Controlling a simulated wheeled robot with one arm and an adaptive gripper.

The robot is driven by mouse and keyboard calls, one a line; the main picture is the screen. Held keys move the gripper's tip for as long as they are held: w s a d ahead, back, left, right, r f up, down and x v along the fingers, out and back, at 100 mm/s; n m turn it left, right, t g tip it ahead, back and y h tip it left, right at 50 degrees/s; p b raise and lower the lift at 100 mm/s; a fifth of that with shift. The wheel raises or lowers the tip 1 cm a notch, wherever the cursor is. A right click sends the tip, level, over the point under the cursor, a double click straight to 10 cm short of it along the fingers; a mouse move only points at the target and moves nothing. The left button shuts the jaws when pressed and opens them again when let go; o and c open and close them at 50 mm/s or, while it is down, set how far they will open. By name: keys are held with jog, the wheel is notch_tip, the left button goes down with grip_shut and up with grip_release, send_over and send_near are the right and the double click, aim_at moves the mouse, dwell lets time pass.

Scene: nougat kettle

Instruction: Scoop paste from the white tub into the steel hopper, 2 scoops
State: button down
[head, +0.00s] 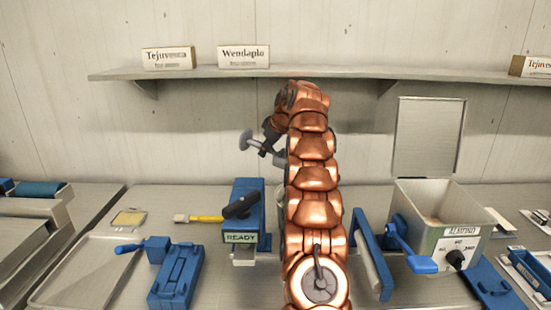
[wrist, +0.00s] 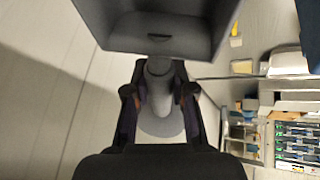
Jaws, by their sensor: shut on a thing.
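My gripper (head: 267,140) is raised above the bench, left of my copper arm. In the wrist view my gripper (wrist: 160,100) is shut on the handle of a dark grey scoop (wrist: 155,38). The scoop's boxy bowl is beyond the fingers, and I see no paste on the part in view. The handle's round end (head: 246,140) shows in the head view. A square steel hopper (head: 416,228) marked ALMOND stands at the right, its lid (head: 430,137) upright behind it. I cannot make out the white tub; a pale sliver (head: 282,198) shows beside my arm, mostly hidden.
A blue unit (head: 246,198) marked READY with a black lever stands left of my arm. Blue fixtures (head: 177,275) sit front left, beside a shallow metal tray (head: 80,270). A blue lever (head: 408,245) stands before the hopper. A shelf (head: 330,72) with boxes runs behind.

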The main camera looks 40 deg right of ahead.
aim_at(277, 153)
jog(key=s+d+f, duration=0.2)
jog(key=d, duration=0.1)
jog(key=shift+b, duration=0.3)
jog(key=f+b, duration=0.1)
jog(key=b, duration=0.1)
jog(key=s+f+t+b, duration=0.1)
jog(key=b, duration=0.2)
jog(key=shift+d+f+t+y, duration=0.2)
jog(key=shift+t+y, duration=0.1)
jog(key=shift+y, duration=0.1)
jog(key=shift+s+d+f+t+b, duration=0.1)
jog(key=shift+s+f+t+b, duration=0.25)
jog(key=shift+b, duration=0.65)
jog(key=shift+t+y, duration=0.5)
jog(key=shift+t, duration=0.45)
jog(key=shift+s+d+f+b, duration=0.15)
jog(key=shift+s+f+b, duration=0.2)
jog(key=shift+f+b, duration=0.9)
jog(key=shift+s+d+f+b, duration=0.2)
jog(key=shift+s+f+b, duration=0.2)
jog(key=shift+f+b, duration=0.8)
jog(key=shift+s+d+f+b, duration=0.15)
jog(key=shift+s+f+b, duration=0.4)
jog(key=shift+f, duration=1.15)
jog(key=shift+w+d+p, duration=0.1)
jog(key=shift+w+p, duration=0.05)
jog(key=shift+p, duration=0.5)
jog(key=shift+s+f+g+p, duration=0.2)
jog(key=shift+f+g+p, duration=0.4)
jog(key=shift+p, duration=0.65)
